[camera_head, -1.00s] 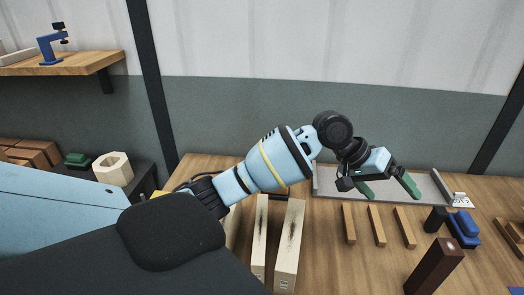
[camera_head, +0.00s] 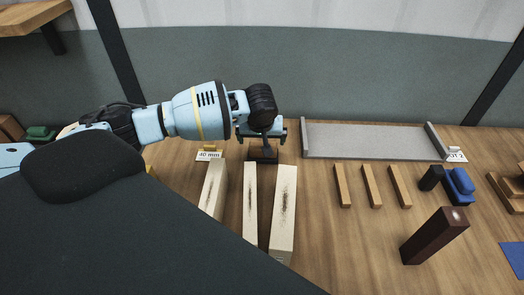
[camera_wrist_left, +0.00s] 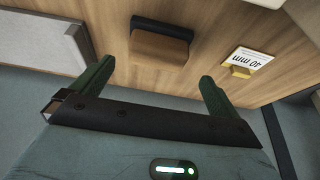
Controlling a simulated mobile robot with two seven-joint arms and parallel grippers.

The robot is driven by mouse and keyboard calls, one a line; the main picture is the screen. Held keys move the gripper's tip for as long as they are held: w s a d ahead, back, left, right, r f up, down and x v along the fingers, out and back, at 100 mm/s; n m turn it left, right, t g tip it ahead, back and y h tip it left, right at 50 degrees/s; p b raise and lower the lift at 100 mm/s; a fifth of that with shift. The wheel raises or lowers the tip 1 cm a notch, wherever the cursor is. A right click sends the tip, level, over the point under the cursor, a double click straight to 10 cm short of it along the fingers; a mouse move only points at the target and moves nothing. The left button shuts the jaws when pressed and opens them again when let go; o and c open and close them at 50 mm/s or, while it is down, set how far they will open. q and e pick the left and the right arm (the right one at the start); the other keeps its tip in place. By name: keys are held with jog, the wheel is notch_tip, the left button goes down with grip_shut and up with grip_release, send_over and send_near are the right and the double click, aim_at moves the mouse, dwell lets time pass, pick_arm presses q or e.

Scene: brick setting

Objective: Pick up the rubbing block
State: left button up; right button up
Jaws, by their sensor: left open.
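The rubbing block appears to be the small block with a brown wooden face and a dark strip along one side, seen in the left wrist view (camera_wrist_left: 160,46). In the head view the block (camera_head: 263,154) looks dark and sits on the wooden bench, left of the long grey tray. My left gripper (camera_head: 264,135) is open just above and behind it, partly covering it. In the left wrist view the green fingers of my left gripper (camera_wrist_left: 153,85) are spread wide, with the block beyond them and nothing between them. My right gripper is not in view.
A "40 mm" card (camera_head: 209,155) stands left of the block. Pale marked bars (camera_head: 284,210) lie in front. The grey tray (camera_head: 375,142), thin wooden strips (camera_head: 370,185), a blue item (camera_head: 460,186) and a dark red upright block (camera_head: 435,236) are to the right.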

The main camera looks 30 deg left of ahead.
pick_arm(q)
jog(key=shift+x, duration=0.85)
jog(key=b+x, duration=0.1)
jog(key=x, duration=0.4)
jog(key=shift+d, duration=0.15)
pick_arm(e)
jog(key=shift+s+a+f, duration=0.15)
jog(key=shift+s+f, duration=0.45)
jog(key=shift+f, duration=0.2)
pick_arm(q)
jog(key=shift+c, duration=0.4)
jog(key=c, duration=1)
jog(key=shift+w, duration=0.1)
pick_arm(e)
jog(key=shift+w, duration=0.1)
pick_arm(q)
jog(key=shift+r, duration=0.1)
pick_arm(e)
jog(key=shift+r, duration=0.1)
